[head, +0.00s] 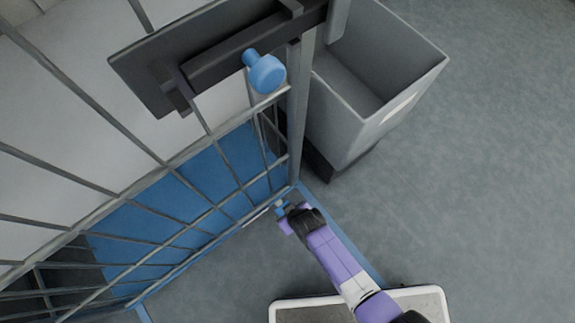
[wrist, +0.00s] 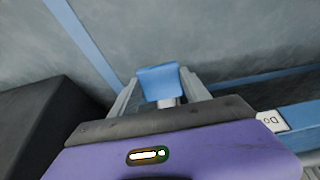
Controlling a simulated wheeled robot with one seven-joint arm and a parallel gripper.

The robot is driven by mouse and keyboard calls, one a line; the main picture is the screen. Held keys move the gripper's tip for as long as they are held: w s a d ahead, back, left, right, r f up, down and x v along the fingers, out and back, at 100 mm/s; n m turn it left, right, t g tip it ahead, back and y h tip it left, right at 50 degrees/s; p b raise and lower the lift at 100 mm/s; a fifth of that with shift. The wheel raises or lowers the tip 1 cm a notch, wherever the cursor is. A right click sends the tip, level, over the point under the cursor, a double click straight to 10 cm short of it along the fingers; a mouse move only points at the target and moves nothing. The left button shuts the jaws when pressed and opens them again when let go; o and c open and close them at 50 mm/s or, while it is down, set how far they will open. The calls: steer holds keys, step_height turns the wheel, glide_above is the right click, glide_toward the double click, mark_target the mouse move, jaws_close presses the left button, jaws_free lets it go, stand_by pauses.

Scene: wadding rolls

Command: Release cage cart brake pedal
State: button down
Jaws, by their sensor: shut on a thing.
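The cage cart (head: 296,120) stands at the left, with grey wire bars and a blue base deck (head: 215,178). A small blue brake pedal (head: 280,206) is low at the cart's near corner. It also shows in the wrist view (wrist: 160,82) as a blue block on a pale stem, between my two grey fingers. My gripper (head: 284,209), on its purple arm, reaches down to the pedal and is shut on it. Part of the stem is hidden behind my gripper body.
A grey open bin (head: 350,120) stands beyond the cart's corner post. A blue knob (head: 266,73) sticks out by a dark grey panel (head: 150,62) above. A blue bar with a white label (wrist: 271,121) lies right of my gripper. Floor at the right is clear.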

steer(key=shift+w+a+r+g+p, duration=0.1)
steer(key=shift+r+g+p, duration=0.2)
steer(key=shift+r+p, duration=0.3)
steer(key=shift+r+g+h+p, duration=0.3)
steer(key=shift+g+h+p, duration=0.5)
steer(key=shift+g, duration=0.1)
steer(key=c, duration=0.5)
jaws_free()
steer(key=shift+r, duration=0.1)
steer(key=r+p, duration=0.1)
steer(key=r, duration=0.1)
steer(key=r+p, duration=0.2)
steer(key=r, duration=0.1)
steer(key=s+r+p, duration=0.1)
steer(key=r+p, duration=0.1)
steer(key=shift+d+r, duration=0.25)
steer(key=shift+d, duration=0.15)
